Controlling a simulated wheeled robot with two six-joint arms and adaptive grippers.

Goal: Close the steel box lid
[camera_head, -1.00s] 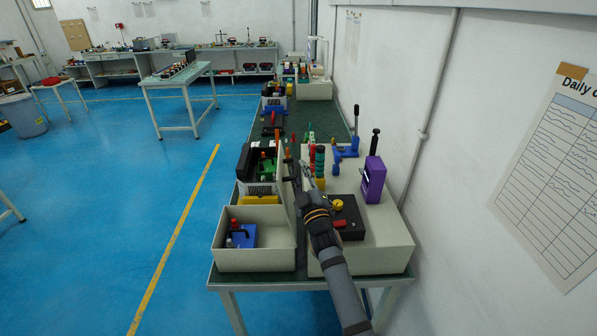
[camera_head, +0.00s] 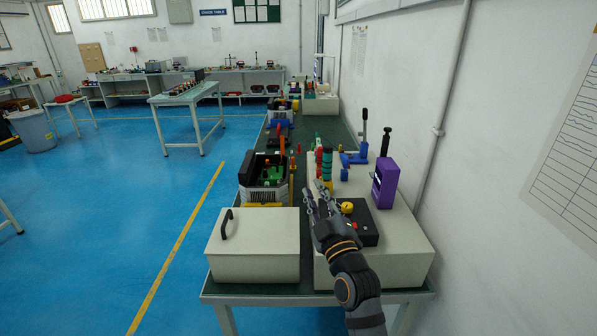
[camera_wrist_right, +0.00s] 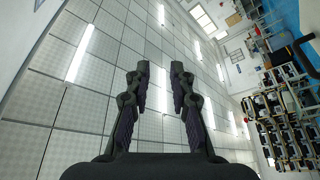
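The steel box (camera_head: 254,268) stands at the near left end of the long bench in the head view. Its lid (camera_head: 262,228) lies flat over the top, with a dark handle (camera_head: 227,223) near its left edge. The inside of the box is hidden. My right gripper (camera_head: 317,192) is to the right of the lid, apart from it, above the light fixture block. In the right wrist view its two fingers (camera_wrist_right: 159,82) are spread with nothing between them. My left gripper does not show.
Right of the box is a light block (camera_head: 408,248) with a black control box (camera_head: 362,226), a purple device (camera_head: 385,182) and a blue toggle clamp (camera_head: 356,157). A black-and-grey case (camera_head: 264,178) stands behind the steel box. The wall is close on the right; open floor lies left.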

